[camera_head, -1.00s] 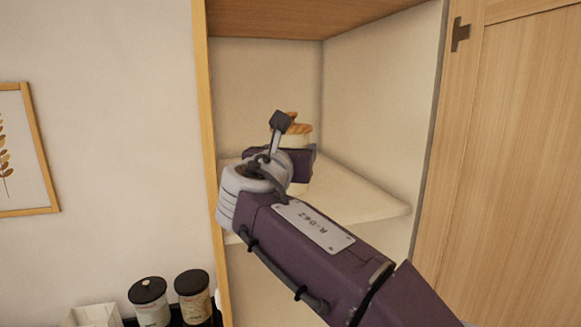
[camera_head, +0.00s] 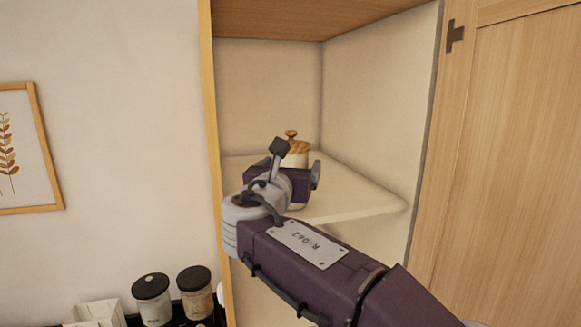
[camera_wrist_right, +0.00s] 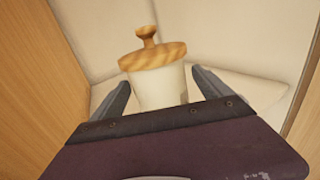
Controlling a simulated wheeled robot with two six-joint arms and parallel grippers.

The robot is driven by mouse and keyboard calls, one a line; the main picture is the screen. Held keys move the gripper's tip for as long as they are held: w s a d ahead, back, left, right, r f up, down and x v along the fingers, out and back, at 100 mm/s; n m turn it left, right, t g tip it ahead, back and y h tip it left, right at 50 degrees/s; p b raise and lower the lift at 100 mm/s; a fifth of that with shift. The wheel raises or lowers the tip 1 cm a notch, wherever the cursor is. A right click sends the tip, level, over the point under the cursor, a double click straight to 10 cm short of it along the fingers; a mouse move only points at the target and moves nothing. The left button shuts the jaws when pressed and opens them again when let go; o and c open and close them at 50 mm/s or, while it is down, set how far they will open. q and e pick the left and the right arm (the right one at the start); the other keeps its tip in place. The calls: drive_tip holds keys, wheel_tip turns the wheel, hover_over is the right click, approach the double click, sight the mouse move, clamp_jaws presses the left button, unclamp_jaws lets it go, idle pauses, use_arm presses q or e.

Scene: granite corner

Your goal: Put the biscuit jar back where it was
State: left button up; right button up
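The biscuit jar (camera_head: 296,159), cream with a round wooden lid and knob, stands upright on the cupboard shelf (camera_head: 355,193). My right gripper (camera_head: 297,176) is in front of it and hides its lower part in the head view. In the right wrist view the jar (camera_wrist_right: 158,84) is between the two spread fingers of the right gripper (camera_wrist_right: 162,78). A gap shows on each side, so the gripper looks open and not clamped on it. The jar's base is hidden behind the gripper body. My left gripper is in neither view.
The cupboard's left edge (camera_head: 207,140) is close to my right wrist. An open wooden door (camera_head: 515,160) stands at the right. Two dark-lidded canisters (camera_head: 151,300) (camera_head: 195,292) and a pale box (camera_head: 97,312) are low at the left. The shelf's right part is clear.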

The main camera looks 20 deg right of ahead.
drive_tip(key=shift+s+a+f+b, duration=0.15)
drive_tip(key=shift+s+b, duration=0.1)
drive_tip(key=shift+b, duration=0.05)
drive_tip(key=b+v, duration=0.2)
drive_tip(key=v, duration=0.3)
drive_tip(key=shift+s+a+f, duration=0.1)
drive_tip(key=shift+f, duration=0.1)
drive_tip(key=v, duration=0.2)
drive_tip(key=b+v, duration=0.1)
drive_tip(key=v, duration=0.2)
drive_tip(key=shift+s+r+b, duration=0.3)
drive_tip(key=shift+s+b, duration=0.05)
drive_tip(key=shift+b, duration=0.05)
